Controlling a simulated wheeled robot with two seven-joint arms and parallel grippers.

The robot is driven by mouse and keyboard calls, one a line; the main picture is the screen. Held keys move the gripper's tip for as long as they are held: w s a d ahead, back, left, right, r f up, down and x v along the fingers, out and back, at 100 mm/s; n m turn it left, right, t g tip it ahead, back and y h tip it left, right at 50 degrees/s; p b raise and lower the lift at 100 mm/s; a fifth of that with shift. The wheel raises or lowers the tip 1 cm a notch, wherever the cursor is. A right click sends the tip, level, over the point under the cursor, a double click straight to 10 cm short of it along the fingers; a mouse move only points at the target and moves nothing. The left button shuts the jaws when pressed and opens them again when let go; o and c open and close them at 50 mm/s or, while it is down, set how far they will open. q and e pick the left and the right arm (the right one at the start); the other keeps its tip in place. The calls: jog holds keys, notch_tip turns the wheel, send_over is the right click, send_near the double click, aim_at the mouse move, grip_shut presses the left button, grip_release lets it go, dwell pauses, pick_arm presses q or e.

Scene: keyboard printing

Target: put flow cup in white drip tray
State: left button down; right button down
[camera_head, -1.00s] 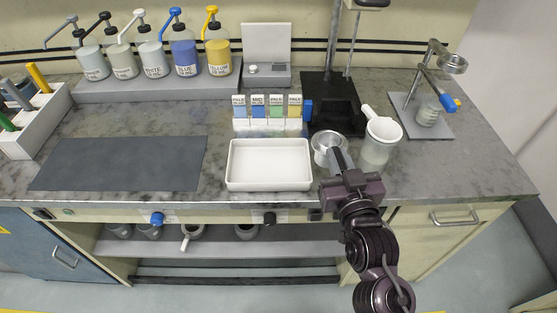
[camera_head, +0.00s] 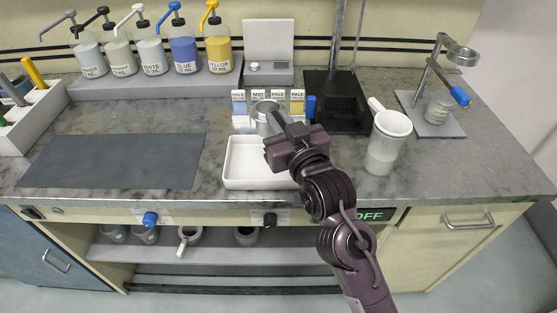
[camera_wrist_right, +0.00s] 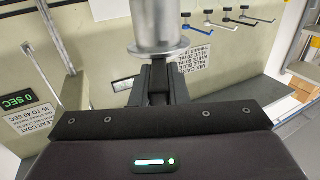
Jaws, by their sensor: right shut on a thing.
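The metal flow cup (camera_head: 265,117) is a small silver cup. My right gripper (camera_head: 280,122) is shut on it and holds it above the back of the white drip tray, in front of the colour cards. In the right wrist view the cup (camera_wrist_right: 158,25) is at the top, between the fingertips (camera_wrist_right: 156,62) of my gripper. The white drip tray (camera_head: 236,181) lies on the counter in the middle; my right gripper and arm hide its right part. My left gripper is not in view.
A white-handled cup (camera_head: 384,150) stands on the counter to the right. Colour cards (camera_head: 240,106) stand behind the tray. A black stand (camera_head: 335,110) and a cup stand (camera_head: 430,115) are at the right. A dark mat (camera_head: 110,160) lies left of the tray. Pump bottles (camera_head: 186,55) line the back.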

notch_tip(320, 180, down, 11)
jog(key=shift+f, duration=0.1)
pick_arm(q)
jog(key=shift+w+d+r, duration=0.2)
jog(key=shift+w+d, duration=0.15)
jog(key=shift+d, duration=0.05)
pick_arm(e)
jog(key=shift+f, duration=0.1)
jog(key=c, duration=1.4)
grip_release()
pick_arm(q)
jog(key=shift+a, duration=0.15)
